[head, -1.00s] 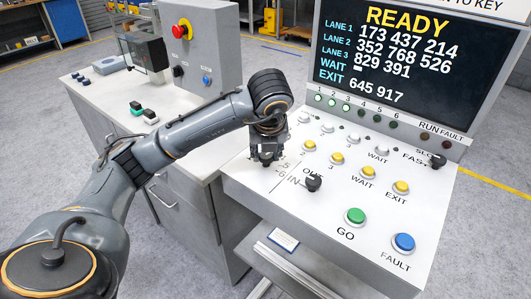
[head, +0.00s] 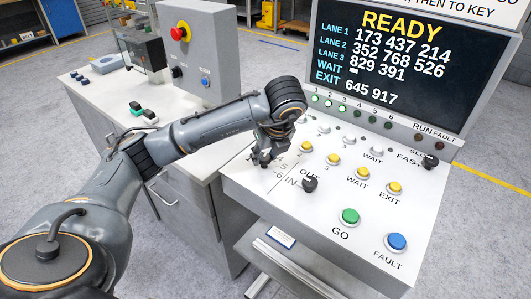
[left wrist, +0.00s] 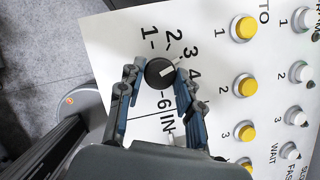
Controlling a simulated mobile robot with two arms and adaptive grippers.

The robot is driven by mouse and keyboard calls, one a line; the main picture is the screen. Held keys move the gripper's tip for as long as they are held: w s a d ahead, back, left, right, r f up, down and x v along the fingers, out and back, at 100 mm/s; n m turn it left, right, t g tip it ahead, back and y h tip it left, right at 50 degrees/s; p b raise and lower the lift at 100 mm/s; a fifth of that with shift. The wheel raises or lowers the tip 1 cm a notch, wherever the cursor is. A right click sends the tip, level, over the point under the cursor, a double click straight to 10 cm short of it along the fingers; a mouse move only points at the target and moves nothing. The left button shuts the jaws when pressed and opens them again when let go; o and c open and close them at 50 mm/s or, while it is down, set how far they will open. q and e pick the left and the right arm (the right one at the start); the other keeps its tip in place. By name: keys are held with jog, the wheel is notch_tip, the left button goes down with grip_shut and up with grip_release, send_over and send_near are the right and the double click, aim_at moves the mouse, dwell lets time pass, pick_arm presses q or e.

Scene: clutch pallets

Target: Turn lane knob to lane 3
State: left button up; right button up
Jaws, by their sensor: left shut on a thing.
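The lane knob (left wrist: 160,72) is a round black dial with a white pointer mark, ringed by the numbers 1 to 6 on the white console top. Its pointer aims up and right in the left wrist view, toward the 3, close to the 4. My left gripper (left wrist: 157,83) is shut on the knob, one finger on each side. In the head view my left gripper (head: 262,158) reaches down to the console's left part and hides the knob. The 5 is covered by a finger in the wrist view. My right gripper is in no view.
A black IN/OUT knob (head: 310,184) sits close to the right of my gripper. Several yellow and white buttons, a green GO button (head: 350,216) and a blue FAULT button (head: 397,241) lie further right. The READY display (head: 395,65) stands behind.

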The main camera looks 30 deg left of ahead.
pick_arm(q)
jog(key=o, duration=1.1)
jog(key=shift+v, duration=6)
